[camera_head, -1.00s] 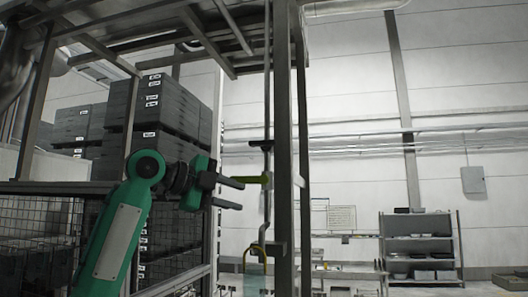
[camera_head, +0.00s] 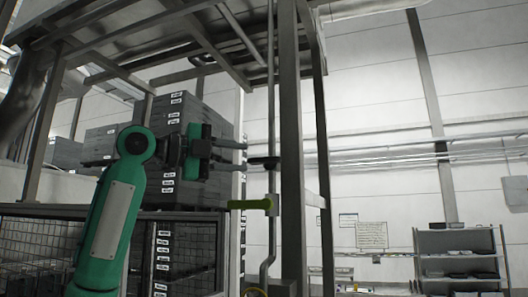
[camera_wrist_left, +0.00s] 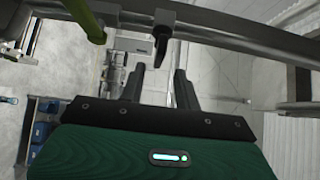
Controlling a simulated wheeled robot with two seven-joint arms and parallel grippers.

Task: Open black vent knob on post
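The black vent knob (camera_head: 264,163) shows as a dark disc, nearly edge-on, on a thin upright pipe at the post (camera_head: 291,150). My left gripper (camera_head: 245,155) comes in from the left at about the knob's height. Its two fingers are apart with nothing held, and the tips end close to the knob's left edge. In the left wrist view the open fingers (camera_wrist_left: 159,82) point toward a dark protruding part, which looks like the knob (camera_wrist_left: 162,42), near the gap between them. Contact cannot be told. My right gripper is not in view.
A green lever (camera_head: 249,204) sticks out left from the pipe, just below my left gripper. It also shows in the left wrist view (camera_wrist_left: 84,16). Stacked grey crates (camera_head: 180,110) stand behind my arm. A shelf (camera_head: 460,255) stands far right.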

